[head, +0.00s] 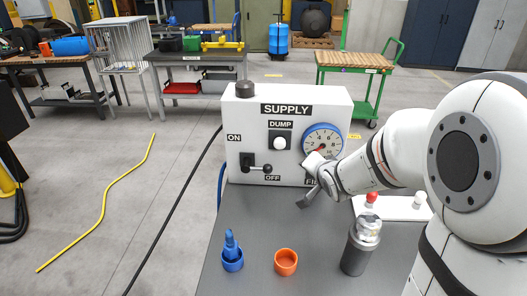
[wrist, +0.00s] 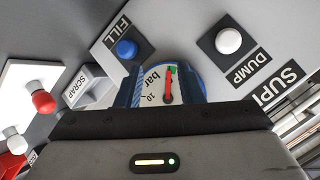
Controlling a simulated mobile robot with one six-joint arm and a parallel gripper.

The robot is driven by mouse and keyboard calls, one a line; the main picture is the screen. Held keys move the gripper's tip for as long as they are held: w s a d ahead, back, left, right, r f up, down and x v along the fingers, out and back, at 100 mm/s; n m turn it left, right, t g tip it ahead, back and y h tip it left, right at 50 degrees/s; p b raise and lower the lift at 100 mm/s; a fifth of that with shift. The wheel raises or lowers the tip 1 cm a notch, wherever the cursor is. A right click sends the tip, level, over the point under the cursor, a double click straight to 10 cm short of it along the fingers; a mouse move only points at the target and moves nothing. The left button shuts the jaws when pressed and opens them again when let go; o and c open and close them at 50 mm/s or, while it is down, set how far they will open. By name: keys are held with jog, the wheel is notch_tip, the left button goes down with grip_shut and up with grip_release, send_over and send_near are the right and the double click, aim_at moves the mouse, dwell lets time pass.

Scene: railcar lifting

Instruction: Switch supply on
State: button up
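The white supply box (head: 285,110) stands at the back of the grey bench in the head view. Its black lever (head: 258,166) sits at the left of the panel, between the ON and OFF labels. Its arm points right, with a round knob at the end. The lever is not in the wrist view. My gripper (wrist: 163,82) is open and empty in front of the round gauge, which shows between the fingers. In the head view my gripper is right of the lever, apart from it, and its fingers are hard to make out. The gauge (head: 323,140) has a red needle.
A white dump button (head: 280,143) sits above the lever. A blue fill button (wrist: 126,48) shows beside my fingers. On the bench are a blue part (head: 232,257), an orange ring (head: 286,262) and a grey cylinder (head: 357,253). The bench is clear below the lever.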

jog(key=w+a+f+m+t+y, duration=0.1)
jog(key=w+a+f+y, duration=0.3)
jog(key=a, duration=0.1)
jog(key=m+y+b, duration=0.2)
jog(key=y, duration=0.3)
send_near(258, 170)
jog(key=r+x, duration=0.1)
jog(key=x, duration=0.7)
jog(key=f+p+x, duration=0.1)
jog(key=x, duration=0.2)
jog(key=shift+d, duration=0.1)
jog(key=shift+c, duration=0.2)
grip_shut()
